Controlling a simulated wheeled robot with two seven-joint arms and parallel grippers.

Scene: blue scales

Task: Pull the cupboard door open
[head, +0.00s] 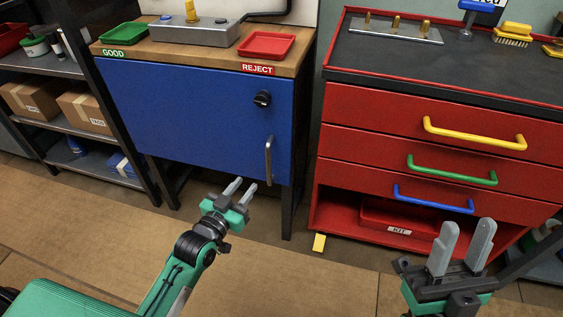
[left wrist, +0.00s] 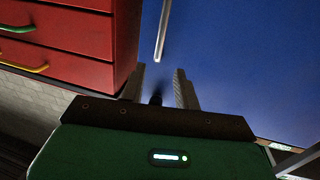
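The blue cupboard door (head: 190,110) is shut under a wooden top. It carries a vertical metal handle (head: 268,160) at its lower right and a black knob (head: 262,98) above that. My left gripper (head: 241,187) is open and empty, below and a little left of the handle in the head view. In the left wrist view the handle (left wrist: 162,32) shows beyond the open fingers (left wrist: 160,85), apart from them, with the blue door (left wrist: 230,50) behind. My right gripper (head: 461,246) is open and empty in front of the red drawer cabinet.
The red cabinet (head: 440,130) with yellow, green and blue handles stands right of the cupboard. A green tray (head: 124,33) and a red tray (head: 266,45) sit on the cupboard top. A yellow block (head: 319,242) lies on the floor. A shelf with boxes (head: 85,110) stands at left.

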